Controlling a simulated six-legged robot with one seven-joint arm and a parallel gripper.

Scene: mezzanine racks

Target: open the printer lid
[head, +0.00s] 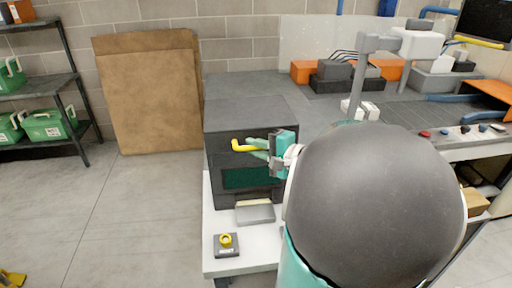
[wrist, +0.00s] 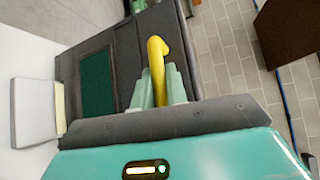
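The printer (head: 230,145) is a dark grey box on a white stand, with a dark green panel on its front. Its lid (head: 245,115) lies flat on top, apparently down. A yellow handle (head: 240,147) sticks out at the upper front; it also shows in the wrist view (wrist: 157,52). My gripper (head: 261,149) is at the handle from the right. In the wrist view its two teal fingers (wrist: 161,88) stand on either side of the yellow bar, with no clear gap. My arm hides the printer's right front.
A small box with a yellow knob (head: 226,245) and a pale tray (head: 255,213) are at the printer's front. A workbench with orange bins (head: 304,71) is at the back right. Brown boards (head: 150,95) lean on the wall.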

